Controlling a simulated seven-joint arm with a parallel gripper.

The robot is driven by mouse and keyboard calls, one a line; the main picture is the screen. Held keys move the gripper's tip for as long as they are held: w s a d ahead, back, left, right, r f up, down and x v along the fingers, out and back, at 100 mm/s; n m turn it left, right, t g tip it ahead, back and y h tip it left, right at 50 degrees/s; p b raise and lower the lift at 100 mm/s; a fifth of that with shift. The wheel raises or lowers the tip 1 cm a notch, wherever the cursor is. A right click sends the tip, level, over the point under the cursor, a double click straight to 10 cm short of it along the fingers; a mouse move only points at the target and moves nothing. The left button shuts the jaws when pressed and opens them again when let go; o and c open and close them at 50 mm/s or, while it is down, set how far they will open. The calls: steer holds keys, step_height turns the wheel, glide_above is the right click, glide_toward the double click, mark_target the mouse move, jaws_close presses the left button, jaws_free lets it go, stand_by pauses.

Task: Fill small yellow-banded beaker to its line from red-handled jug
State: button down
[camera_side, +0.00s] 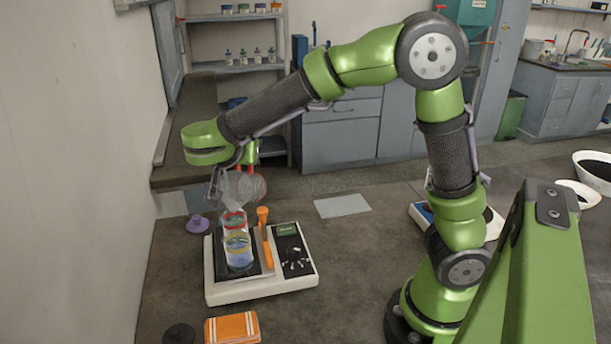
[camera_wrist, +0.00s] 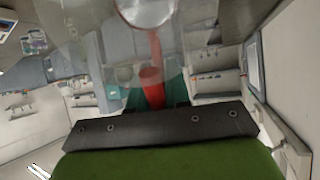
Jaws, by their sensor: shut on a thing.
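My gripper (camera_side: 238,163) is shut on the red handle of a clear jug (camera_side: 248,188) and holds it above a white device with a black plate (camera_side: 215,285). The jug looks tilted; its contents are hard to make out. In the wrist view, the red handle (camera_wrist: 152,88) stands in front of the dark gripper body, with the clear jug wall (camera_wrist: 95,35) above. Below the jug, on the plate, is a clear vessel or stack (camera_side: 238,257) with a red ring on top, a yellow-green band and a blue lower part. I cannot tell its separate pieces or its level.
An orange rod (camera_side: 265,238) stands close beside the clear vessel. A purple stopper (camera_side: 198,224) lies left of the device. An orange striped cloth (camera_side: 232,328) and a black disc (camera_side: 179,334) lie in front. A grey sheet (camera_side: 342,205) lies behind right, with clear bench around it.

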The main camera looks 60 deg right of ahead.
steer(key=shift+w+d+r+g+y, duration=0.15)
steer(key=shift+w+d+g+y, duration=0.15)
steer(key=shift+d+y, duration=0.25)
steer(key=shift+a, duration=0.2)
steer(key=shift+w+d+f+g+y+b, duration=0.15)
steer(key=shift+d+f+g+y, duration=0.15)
steer(key=shift+d+y, duration=0.35)
steer(key=shift+w+d+f+g+y+b, duration=0.15)
steer(key=shift+d+g+y, duration=0.15)
steer(key=shift+y, duration=0.5)
steer(key=w+d+f+g+y+b, duration=0.25)
steer(key=d+f+y, duration=0.2)
steer(key=y, duration=0.25)
steer(key=s+d+r+m, duration=0.2)
steer(key=s+m, duration=0.4)
steer(key=s, duration=0.4)
steer(key=shift+r+p, duration=0.45)
steer(key=shift+a+r+h, duration=0.15)
steer(key=shift+h, duration=0.25)
